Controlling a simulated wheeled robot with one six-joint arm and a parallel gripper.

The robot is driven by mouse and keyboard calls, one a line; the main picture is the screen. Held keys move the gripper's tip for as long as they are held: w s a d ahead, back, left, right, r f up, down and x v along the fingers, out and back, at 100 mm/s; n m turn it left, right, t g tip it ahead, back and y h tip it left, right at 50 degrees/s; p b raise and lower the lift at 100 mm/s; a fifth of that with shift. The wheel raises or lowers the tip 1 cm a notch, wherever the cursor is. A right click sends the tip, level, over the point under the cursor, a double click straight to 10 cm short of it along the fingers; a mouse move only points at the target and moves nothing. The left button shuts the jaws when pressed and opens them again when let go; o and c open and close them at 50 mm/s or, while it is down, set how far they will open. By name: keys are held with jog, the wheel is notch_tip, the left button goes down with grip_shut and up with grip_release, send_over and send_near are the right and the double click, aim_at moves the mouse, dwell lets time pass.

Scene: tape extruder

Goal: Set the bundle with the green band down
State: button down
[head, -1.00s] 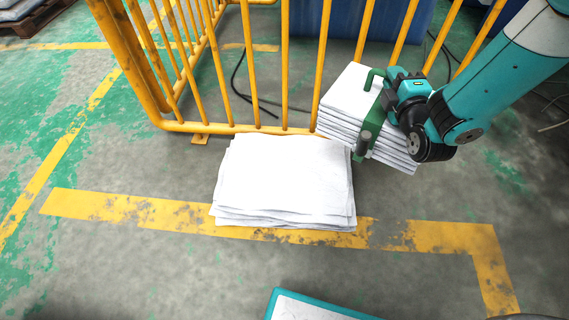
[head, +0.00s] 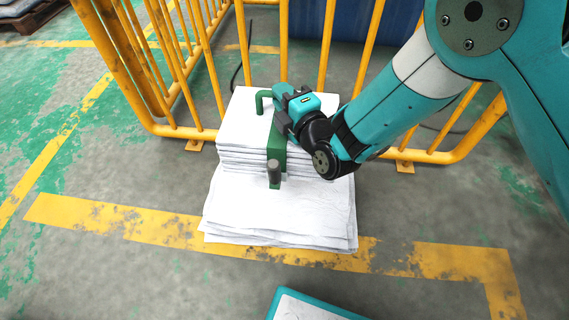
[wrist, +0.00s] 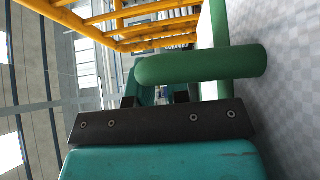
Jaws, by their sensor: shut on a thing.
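The bundle (head: 242,120) is a thick stack of white sheets crossed by a green band (head: 277,148) with a green bent handle (head: 263,96). In the head view it is at the centre, in front of the yellow fence. My gripper (head: 285,105) is shut on the green handle part, seen at the top of the bundle. In the wrist view the green tube (wrist: 200,66) lies close against my gripper (wrist: 165,120). The bundle overlaps the back of a lower white pile (head: 280,215). I cannot tell whether it touches that pile or hangs above it.
A yellow fence (head: 328,60) stands close behind the bundle. A yellow floor line (head: 120,217) runs in front of the lower pile. A teal-edged panel (head: 310,305) shows at the bottom. The grey floor to the left is clear.

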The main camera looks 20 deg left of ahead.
notch_tip(320, 180, down, 18)
jog(key=b, duration=1.2)
jog(key=shift+r, duration=0.25)
jog(key=shift+a, duration=0.1)
jog(key=shift+r, duration=0.1)
jog(key=c, duration=1.1)
grip_release()
jog(key=shift+s, duration=0.1)
